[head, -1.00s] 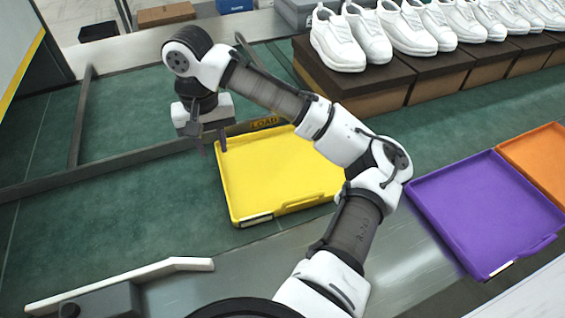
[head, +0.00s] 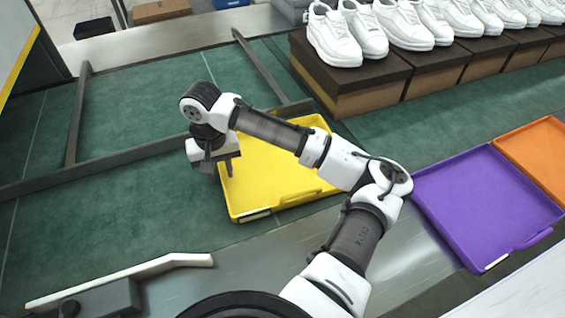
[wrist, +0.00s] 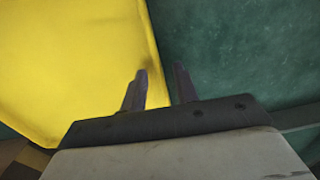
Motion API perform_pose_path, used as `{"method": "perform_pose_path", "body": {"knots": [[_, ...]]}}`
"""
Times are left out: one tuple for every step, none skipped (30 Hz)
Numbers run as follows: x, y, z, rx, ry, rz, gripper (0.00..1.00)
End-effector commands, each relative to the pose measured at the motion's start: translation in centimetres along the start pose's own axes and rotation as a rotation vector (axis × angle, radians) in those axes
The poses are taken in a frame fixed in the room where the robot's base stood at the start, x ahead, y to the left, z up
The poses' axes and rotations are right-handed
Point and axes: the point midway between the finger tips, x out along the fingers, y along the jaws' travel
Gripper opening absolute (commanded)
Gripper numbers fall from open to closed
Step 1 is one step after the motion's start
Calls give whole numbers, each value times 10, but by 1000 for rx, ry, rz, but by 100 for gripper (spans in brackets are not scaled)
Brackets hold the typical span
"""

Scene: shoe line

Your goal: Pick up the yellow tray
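The yellow tray (head: 270,185) lies flat on the green belt, left of the purple tray. My arm crosses over its far and right parts and hides some of it. My gripper (head: 219,172) points down at the tray's left edge, with its fingers apart and nothing held. In the wrist view the yellow tray (wrist: 75,60) fills the left side. There my gripper (wrist: 160,72) has one finger over the yellow and the other over green belt, with the tray's edge running between them. I cannot tell how far down the fingers reach beside the wall.
The purple tray (head: 485,205) and orange tray (head: 540,150) lie to the right. White shoes (head: 333,38) stand on brown boxes (head: 360,90) behind. A dark rail (head: 100,164) crosses the belt at left.

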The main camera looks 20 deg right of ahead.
Motion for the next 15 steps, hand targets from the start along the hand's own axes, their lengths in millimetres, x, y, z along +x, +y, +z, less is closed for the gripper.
{"method": "perform_pose_path", "body": {"knots": [[0,0,0,0,0,0,30],[0,0,0,0,0,0,30],[0,0,0,0,0,0,29],[0,0,0,0,0,0,25],[0,0,0,0,0,0,21],[0,0,0,0,0,0,16],[0,0,0,0,0,0,12],[0,0,0,0,0,0,8],[0,0,0,0,0,0,2],[0,0,0,0,0,0,0],[0,0,0,0,0,0,0],[0,0,0,0,0,0,0],[0,0,0,0,0,0,0],[0,0,0,0,0,0,0],[0,0,0,0,0,0,0]]}}
